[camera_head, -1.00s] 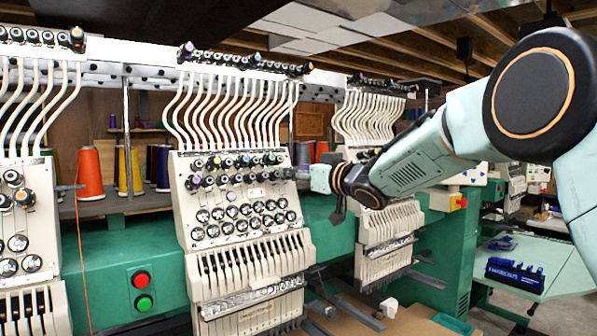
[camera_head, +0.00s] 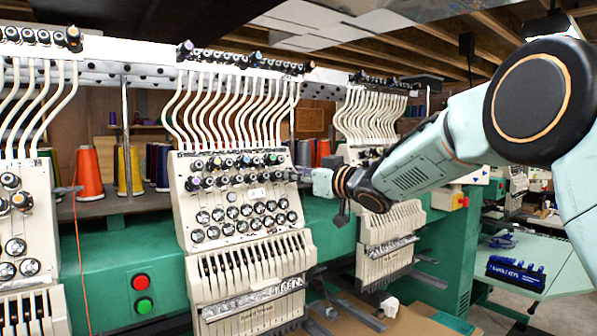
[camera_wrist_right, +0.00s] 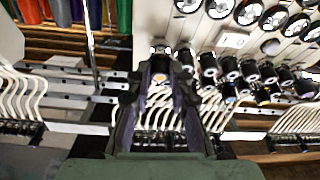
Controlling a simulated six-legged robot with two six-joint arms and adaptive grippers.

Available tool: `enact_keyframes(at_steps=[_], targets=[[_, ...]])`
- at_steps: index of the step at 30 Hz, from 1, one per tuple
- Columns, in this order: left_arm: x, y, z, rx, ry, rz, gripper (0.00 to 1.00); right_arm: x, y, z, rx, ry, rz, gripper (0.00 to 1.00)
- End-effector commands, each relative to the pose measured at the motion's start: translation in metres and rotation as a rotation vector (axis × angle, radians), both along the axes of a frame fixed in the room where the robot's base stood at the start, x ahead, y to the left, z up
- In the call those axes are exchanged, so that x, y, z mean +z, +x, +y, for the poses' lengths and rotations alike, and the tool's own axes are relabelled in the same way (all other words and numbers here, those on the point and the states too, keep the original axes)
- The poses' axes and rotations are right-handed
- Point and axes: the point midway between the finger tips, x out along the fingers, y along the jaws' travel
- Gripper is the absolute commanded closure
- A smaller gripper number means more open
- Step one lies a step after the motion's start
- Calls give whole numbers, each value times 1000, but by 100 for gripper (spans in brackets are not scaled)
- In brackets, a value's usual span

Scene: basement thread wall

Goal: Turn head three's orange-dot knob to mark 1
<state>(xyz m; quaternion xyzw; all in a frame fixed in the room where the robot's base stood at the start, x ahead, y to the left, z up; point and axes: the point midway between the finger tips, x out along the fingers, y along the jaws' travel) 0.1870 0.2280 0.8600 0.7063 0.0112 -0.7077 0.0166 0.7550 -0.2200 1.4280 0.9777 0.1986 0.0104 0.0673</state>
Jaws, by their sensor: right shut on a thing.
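The middle sewing head (camera_head: 225,215) shows a cream panel with rows of black-capped knobs and chrome dials. My right gripper (camera_head: 298,174) is at the right end of its upper knob rows, its fingertips small and partly lost against the panel. In the right wrist view my gripper (camera_wrist_right: 160,52) is shut on a small knob (camera_wrist_right: 160,46), which shows between its fingertips. Other black knobs (camera_wrist_right: 208,64) stand close beside the fingers. My left gripper is not in view.
Another head (camera_head: 20,225) stands at the left and one more (camera_head: 385,225) at the right, behind my right arm. White thread tubes (camera_head: 235,110) rise above the middle head. Red and green buttons (camera_head: 141,282) sit on the green machine body. Orange thread cones (camera_head: 89,174) stand behind.

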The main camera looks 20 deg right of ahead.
Motion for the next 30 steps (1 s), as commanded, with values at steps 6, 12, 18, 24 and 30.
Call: enact_keyframes(at_steps=[6, 12, 18, 24, 30], targets=[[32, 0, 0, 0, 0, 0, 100, 10, 1, -3, 58, -138, -57, 100], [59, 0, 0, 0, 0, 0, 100, 12, 2, -4, 126, -305, -119, 100], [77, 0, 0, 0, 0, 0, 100, 11, 3, -5, 195, -473, -180, 100], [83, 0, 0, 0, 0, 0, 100, 11, 3, -6, 262, -640, -243, 100], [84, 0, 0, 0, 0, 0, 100, 12, 4, -6, 330, -807, -305, 100]])
